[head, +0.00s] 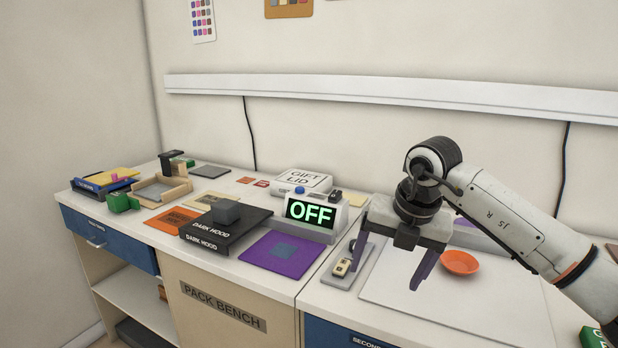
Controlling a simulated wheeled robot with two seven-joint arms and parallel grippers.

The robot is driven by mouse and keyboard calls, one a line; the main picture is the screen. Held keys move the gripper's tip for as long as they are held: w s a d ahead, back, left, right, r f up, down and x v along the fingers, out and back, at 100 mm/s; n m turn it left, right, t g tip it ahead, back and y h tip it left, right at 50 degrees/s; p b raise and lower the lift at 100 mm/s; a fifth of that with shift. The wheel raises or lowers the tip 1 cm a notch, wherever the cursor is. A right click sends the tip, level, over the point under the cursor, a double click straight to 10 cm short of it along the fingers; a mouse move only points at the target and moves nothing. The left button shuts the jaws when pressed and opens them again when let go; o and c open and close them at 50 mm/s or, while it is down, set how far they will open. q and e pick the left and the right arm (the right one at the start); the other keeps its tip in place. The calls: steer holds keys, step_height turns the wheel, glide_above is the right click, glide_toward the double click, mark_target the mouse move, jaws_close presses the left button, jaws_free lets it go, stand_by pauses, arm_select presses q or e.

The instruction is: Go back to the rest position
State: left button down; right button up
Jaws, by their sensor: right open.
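My right gripper (386,276) hangs in the right half of the head view, with its arm coming in from the right. Its two fingers point down and stand wide apart, with nothing seen between them. It is in front of the white board on the bench (455,300). My left gripper is not in view.
An orange dish (459,262) lies on the white board, beside my right forearm. The lit OFF display (311,213) stands left of the gripper. A black box labelled DARK HOOD (206,240), a purple mat (266,262) and a GIFT LID box (303,180) are further left.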

steer(key=s+a+f+n+g+y, duration=0.2)
steer(key=s+a+f+y, duration=0.3)
steer(key=a, duration=0.5)
steer(key=s+a+r+m+y, duration=0.1)
steer(key=s+a+y, duration=0.4)
steer(key=a+y, duration=0.15)
steer(key=s+a+m+y, duration=0.2)
steer(key=s+a+y, duration=0.25)
steer(key=a, duration=0.25)
steer(key=w+d+f+m+t+h, duration=0.1)
steer(key=d+f+m+t+h, duration=0.35)
steer(key=d+m+t, duration=0.5)
steer(key=w+d+f+m+t+h, duration=0.1)
steer(key=d+f+m+t+h, duration=0.4)
steer(key=m, duration=0.7)
steer(key=s+d+f+m+g+h, duration=0.2)
steer(key=s+d+f+m+g, duration=0.1)
steer(key=s+f, duration=0.7)
steer(key=s+d+f+m+g+h, duration=0.3)
steer(key=s+d+f, duration=0.4)
steer(key=s+f, duration=0.3)
step_height(320, 180, down, 3)
steer(key=shift+d+m+g, duration=0.3)
steer(key=shift+m+g, duration=0.25)
steer(key=shift+m, duration=0.5)
